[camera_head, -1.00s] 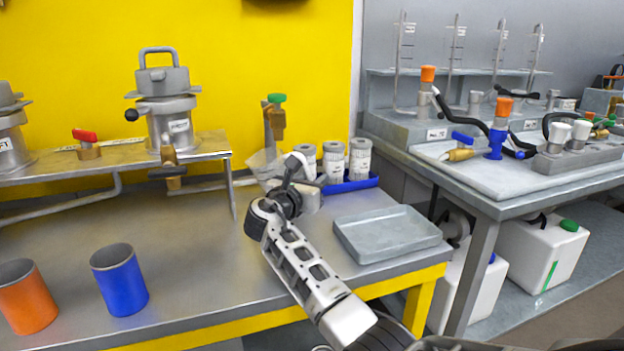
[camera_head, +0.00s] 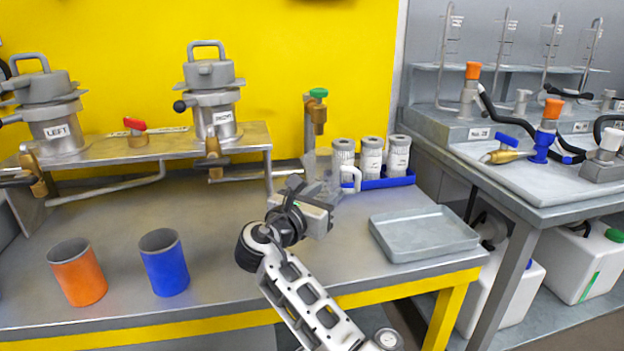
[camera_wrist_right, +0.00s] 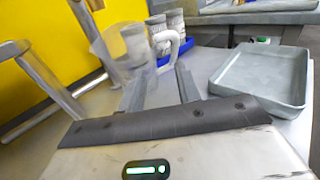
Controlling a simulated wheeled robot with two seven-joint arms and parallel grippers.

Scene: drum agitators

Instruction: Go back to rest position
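My right gripper (camera_head: 318,192) is over the steel bench, with its arm coming up from the bottom of the head view. In the right wrist view its two fingers (camera_wrist_right: 160,80) stand apart with nothing visible held between them. A clear jug with a pale handle (camera_head: 351,180) stands just beyond the fingertips. The jug handle (camera_wrist_right: 178,46) shows past the fingers in the wrist view and looks clear of them. The jug's see-through body is hard to make out. My left gripper is not in view.
A grey tray (camera_head: 424,250) lies right of my right arm. White canisters (camera_head: 371,157) stand in a blue holder (camera_head: 390,183) behind the jug. An orange cup (camera_head: 78,272) and a blue cup (camera_head: 165,264) stand at left. Two drums, including the right one (camera_head: 212,100), sit on a raised shelf.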

